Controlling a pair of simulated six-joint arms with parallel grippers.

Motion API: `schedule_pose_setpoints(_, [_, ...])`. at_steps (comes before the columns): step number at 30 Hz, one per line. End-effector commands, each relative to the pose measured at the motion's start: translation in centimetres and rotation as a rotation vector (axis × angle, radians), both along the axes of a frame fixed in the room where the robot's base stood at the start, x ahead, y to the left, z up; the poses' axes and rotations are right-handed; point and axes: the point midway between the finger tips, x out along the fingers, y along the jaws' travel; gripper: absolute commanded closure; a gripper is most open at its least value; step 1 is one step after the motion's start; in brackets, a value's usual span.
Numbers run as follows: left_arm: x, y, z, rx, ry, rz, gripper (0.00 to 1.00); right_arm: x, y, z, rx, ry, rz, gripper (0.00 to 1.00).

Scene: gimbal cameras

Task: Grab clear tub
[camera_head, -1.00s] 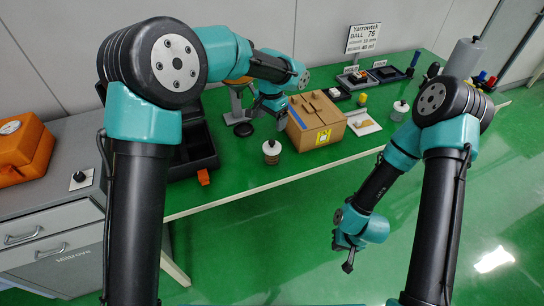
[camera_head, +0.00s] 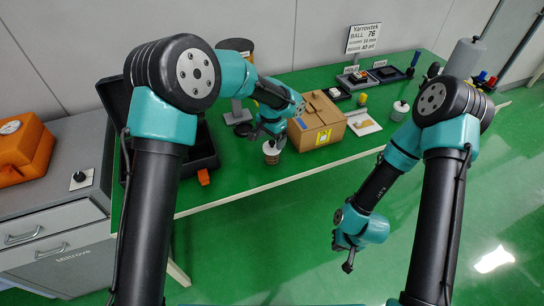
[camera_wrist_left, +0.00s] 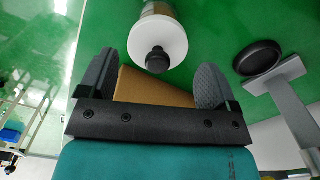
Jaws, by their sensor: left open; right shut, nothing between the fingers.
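A small clear tub (camera_head: 271,153) with a white lid, black knob and brownish contents stands upright near the table's front edge. In the left wrist view its white lid (camera_wrist_left: 158,36) and knob show just beyond and between the fingertips. My left gripper (camera_head: 270,138) is open above and just behind this tub, with nothing held. Its two fingers (camera_wrist_left: 155,66) show spread apart in the wrist view. A similar lidded tub (camera_head: 400,111) stands further right. My right gripper (camera_head: 346,253) is shut and empty, over the floor in front of the table.
A cardboard box (camera_head: 316,122) with a yellow label stands right beside my left gripper. A black open case (camera_head: 203,160) lies to the left, with an orange piece at its corner. A round black base (camera_wrist_left: 258,57) with a grey stand is near the left gripper. Trays (camera_head: 390,74) stand at the back right.

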Motion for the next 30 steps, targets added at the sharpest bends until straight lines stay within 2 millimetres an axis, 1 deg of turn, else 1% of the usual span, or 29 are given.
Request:
schedule_pose_setpoints(7, [-0.3, 0.0, -3.4, 0.001, 0.004, 0.001, 0.16, 0.0, 0.0, 0.0, 0.0, 0.0, 0.0, 1.0])
schedule_pose_setpoints(11, [-0.3, 0.0, -4.5, 0.0, 0.001, 0.0, 0.16, 0.0, 0.0, 0.0, 0.0, 0.0, 0.0, 1.0])
schedule_pose_setpoints(26, [-0.2, 0.0, -4.7, -0.001, 0.001, 0.001, 0.16, 0.0, 0.0, 0.0, 0.0, 0.0, 0.0, 1.0])
schedule_pose_setpoints(30, [-0.2, 0.0, -4.7, -0.001, 0.001, 0.001, 0.29, 0.0, 0.0, 0.0, 0.0, 0.0, 0.0, 1.0])
